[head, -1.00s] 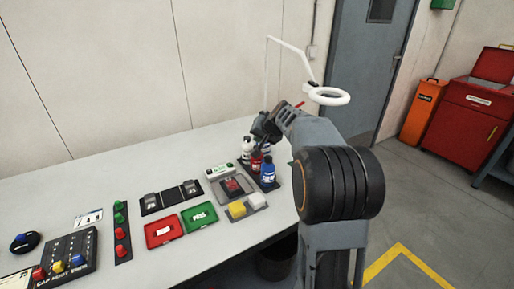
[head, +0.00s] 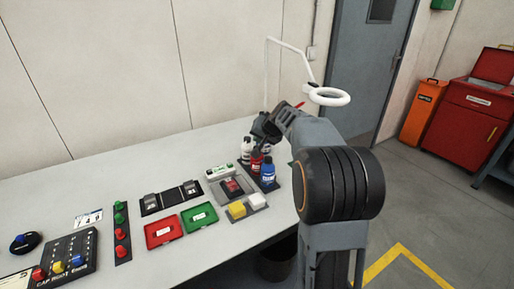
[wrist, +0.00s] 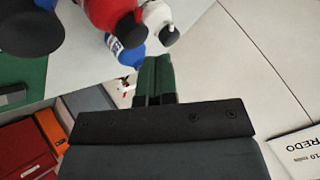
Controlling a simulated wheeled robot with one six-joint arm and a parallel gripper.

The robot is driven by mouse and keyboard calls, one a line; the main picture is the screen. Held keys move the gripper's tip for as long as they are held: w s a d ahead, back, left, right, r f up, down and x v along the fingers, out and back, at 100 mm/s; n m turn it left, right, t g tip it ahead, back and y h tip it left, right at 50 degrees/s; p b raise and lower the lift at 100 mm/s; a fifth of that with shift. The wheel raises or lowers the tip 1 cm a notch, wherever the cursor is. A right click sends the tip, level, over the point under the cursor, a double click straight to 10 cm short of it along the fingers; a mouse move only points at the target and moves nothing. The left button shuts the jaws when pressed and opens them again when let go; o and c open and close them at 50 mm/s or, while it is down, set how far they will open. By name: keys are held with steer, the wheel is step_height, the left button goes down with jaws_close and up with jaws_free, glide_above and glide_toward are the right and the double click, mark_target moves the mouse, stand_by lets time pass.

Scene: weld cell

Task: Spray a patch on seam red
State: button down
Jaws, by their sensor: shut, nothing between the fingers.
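My gripper (wrist: 155,80) is shut and empty, its dark fingertips together in the wrist view. In the head view its end (head: 262,128) is above the bottle group, partly hidden by my arm. A red bottle (head: 256,163) stands between a white bottle (head: 246,149) and a blue bottle (head: 268,171). In the wrist view, the red bottle (wrist: 108,12), a white bottle (wrist: 160,20) and a blue bottle with a white label (wrist: 125,48) are beyond the fingertips. A dark block with a red top (head: 231,187) sits on a grey plate; I cannot tell which part is the seam.
A white ring lamp (head: 328,97) hangs above the arm. A button panel (head: 65,255) is far left.

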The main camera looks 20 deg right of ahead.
steer(key=shift+f, duration=0.15)
stand_by(0.5)
steer(key=shift+f+b, duration=0.3)
steer(key=shift+b, duration=0.25)
steer(key=shift+f+b, duration=0.5)
stand_by(0.6)
steer(key=shift+r, duration=0.15)
steer(key=shift+r+p, duration=0.65)
steer(key=shift+r, duration=0.15)
steer(key=shift+r+p, duration=1.9)
steer(key=shift+r, duration=0.65)
